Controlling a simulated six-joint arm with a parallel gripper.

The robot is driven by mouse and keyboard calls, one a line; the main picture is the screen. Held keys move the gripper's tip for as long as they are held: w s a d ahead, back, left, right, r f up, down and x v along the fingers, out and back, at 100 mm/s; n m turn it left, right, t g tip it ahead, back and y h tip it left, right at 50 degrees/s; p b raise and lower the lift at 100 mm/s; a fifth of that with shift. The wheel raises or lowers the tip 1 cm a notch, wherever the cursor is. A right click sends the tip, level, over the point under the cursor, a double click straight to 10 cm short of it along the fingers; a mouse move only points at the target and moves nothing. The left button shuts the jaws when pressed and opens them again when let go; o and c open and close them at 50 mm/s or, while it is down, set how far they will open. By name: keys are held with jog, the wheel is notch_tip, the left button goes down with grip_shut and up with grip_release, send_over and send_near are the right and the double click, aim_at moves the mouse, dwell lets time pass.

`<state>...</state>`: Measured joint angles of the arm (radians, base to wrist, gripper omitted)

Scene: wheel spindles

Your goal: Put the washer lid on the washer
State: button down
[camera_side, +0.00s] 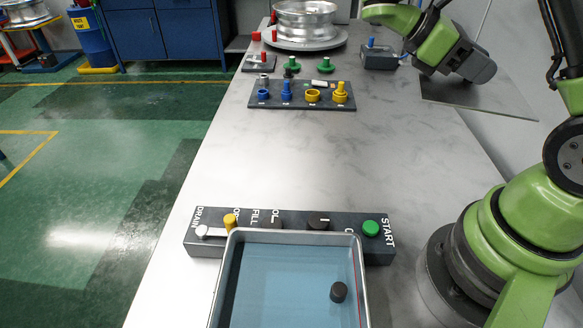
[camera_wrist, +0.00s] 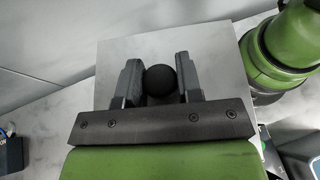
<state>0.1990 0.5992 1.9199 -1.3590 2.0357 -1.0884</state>
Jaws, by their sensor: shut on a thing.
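The washer lid is a flat grey square plate (camera_side: 505,97) with a round black knob (camera_wrist: 161,80). My gripper (camera_wrist: 160,82) is shut on the knob, with one finger on each side of it. In the side view my gripper (camera_side: 478,70) is at the upper right and the plate hangs under it, over the table's right edge. The knob is hidden there. The washer is a metal-rimmed open tank (camera_side: 292,237) at the bottom of the side view, cut off by the frame. Its inside is blue, with a dark round piece (camera_side: 339,292) at the right.
A control panel (camera_side: 270,222) with a green START button and knobs stands behind the tank. A dark tray (camera_side: 300,104) with yellow and blue parts lies farther back. A wheel (camera_side: 305,20) sits at the far end. The table between is clear.

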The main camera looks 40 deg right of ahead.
jog(key=a+r+m+t+y, duration=0.1)
jog(key=a+m+y, duration=0.7)
jog(key=a, duration=1.1)
jog(key=a+r+m+t+y, duration=0.15)
jog(key=a+m+y, duration=0.6)
jog(key=a, duration=1.05)
notch_tip(320, 180, down, 15)
jog(key=shift+s+a+r+y, duration=0.15)
jog(key=shift+s+a+y, duration=0.1)
jog(key=shift+y, duration=0.2)
jog(key=shift+g, duration=0.35)
jog(key=c, duration=0.8)
grip_release()
